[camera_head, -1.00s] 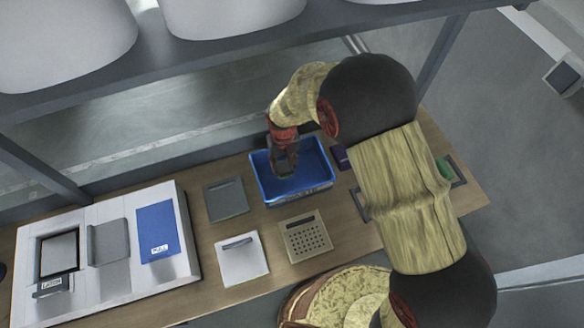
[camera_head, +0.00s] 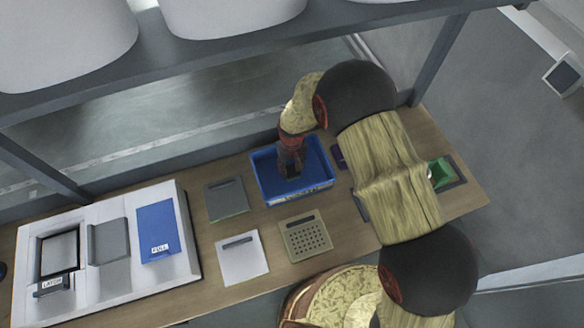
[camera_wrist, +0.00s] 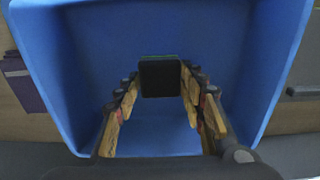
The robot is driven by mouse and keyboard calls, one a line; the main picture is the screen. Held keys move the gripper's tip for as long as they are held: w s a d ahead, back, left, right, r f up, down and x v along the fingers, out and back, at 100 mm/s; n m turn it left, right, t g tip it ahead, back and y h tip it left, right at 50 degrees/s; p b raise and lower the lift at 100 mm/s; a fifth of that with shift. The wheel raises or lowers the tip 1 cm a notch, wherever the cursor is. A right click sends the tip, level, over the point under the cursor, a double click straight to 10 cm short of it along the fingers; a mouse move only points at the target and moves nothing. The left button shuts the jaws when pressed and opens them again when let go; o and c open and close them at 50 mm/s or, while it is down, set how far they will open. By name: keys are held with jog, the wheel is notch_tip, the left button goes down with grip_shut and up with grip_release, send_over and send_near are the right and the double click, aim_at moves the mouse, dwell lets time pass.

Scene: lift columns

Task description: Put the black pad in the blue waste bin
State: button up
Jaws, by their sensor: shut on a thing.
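The blue waste bin (camera_head: 322,180) stands on the wooden table, right of the middle of the row of objects. My gripper (camera_head: 291,172) points down into the bin's opening in the head view. In the wrist view my gripper (camera_wrist: 160,82) is shut on the black pad (camera_wrist: 160,78), with a finger at each side of it. The pad has a thin green edge at its top. It is over the bin's floor, with the blue walls (camera_wrist: 75,70) around it. I cannot tell whether it touches the floor.
Left of the bin lie a grey panel (camera_head: 227,198), a white panel (camera_head: 241,257) and a white board with a blue panel (camera_head: 158,228). A beige perforated panel (camera_head: 305,236) is in front. A green object (camera_head: 440,173) sits in a dark tray at right. A shelf beam runs overhead.

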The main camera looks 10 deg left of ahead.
aim_at(292, 170)
jog(key=o, duration=1.1)
jog(key=shift+f, duration=0.1)
notch_tip(292, 170, up, 13)
jog(key=s+d+r+m+t, duration=0.1)
jog(key=s+d+r+m, duration=0.1)
jog(key=d+r, duration=0.8)
jog(key=s+d+r+m+t, duration=0.1)
jog(key=d+r+t, duration=0.1)
jog(key=d+r, duration=0.8)
jog(key=s+d+r+m+t, duration=0.1)
jog(key=s+d+r, duration=0.4)
jog(key=s, duration=0.3)
jog(key=s+d+r+m+t, duration=0.1)
jog(key=s+d+r+m, duration=0.1)
jog(key=s+d+r, duration=0.3)
jog(key=s+r, duration=0.1)
jog(key=s, duration=0.2)
jog(key=shift+s+t, duration=0.3)
jog(key=shift+s, duration=0.05)
jog(key=shift+d, duration=0.1)
